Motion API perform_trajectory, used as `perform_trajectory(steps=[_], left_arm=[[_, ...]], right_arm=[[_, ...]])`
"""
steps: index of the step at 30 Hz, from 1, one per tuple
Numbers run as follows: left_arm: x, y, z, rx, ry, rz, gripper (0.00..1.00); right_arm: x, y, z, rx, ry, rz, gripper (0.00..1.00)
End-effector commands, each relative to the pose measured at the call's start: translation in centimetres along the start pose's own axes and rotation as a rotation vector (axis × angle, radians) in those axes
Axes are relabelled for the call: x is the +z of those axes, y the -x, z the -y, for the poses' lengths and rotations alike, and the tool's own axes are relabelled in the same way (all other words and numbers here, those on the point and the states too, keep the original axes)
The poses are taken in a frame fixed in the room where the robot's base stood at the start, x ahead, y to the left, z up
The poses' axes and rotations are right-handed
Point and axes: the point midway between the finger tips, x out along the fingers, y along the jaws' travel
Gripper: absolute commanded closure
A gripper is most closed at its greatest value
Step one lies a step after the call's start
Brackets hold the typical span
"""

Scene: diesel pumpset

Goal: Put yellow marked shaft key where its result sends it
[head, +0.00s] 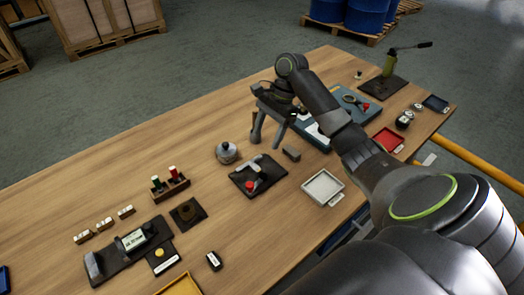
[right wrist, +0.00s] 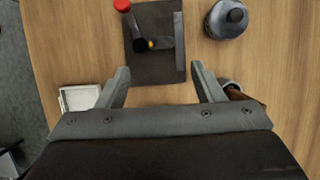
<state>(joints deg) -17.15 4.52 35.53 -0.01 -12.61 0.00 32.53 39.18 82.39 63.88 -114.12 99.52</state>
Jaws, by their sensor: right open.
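A black fixture plate (head: 246,184) with a red knob lies near the middle of the table. It also shows in the right wrist view (right wrist: 158,70), with the red knob (right wrist: 122,5) at its left. A small piece with a yellow mark (right wrist: 151,44) sits on this plate; it looks like the shaft key, but it is too small to be sure. My right gripper (head: 267,141) is open and empty above the table, just behind the plate in the head view. In the right wrist view its fingers (right wrist: 160,72) point toward the plate, apart from it. My left gripper is not in view.
A white tray (head: 309,193), red tray (head: 382,149) and yellow tray (head: 170,290) lie along the near side. A grey round pot (head: 227,153) and a dark block (head: 291,154) stand close to the plate. A display device (head: 133,239) is at left.

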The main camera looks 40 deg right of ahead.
Motion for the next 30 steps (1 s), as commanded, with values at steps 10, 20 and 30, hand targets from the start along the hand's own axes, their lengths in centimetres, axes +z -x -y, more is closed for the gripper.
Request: perform_trajectory(steps=[10,20,30], left_arm=[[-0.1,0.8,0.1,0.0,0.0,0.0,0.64],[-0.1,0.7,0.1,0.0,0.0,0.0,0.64],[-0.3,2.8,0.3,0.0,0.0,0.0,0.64]], right_arm=[[0.0,2.9,0.0,-0.002,0.001,-0.001,0.39],[0.0,2.8,0.1,-0.003,0.002,-0.001,0.39],[0.8,4.7,0.1,-0.004,0.002,-0.001,0.39]])
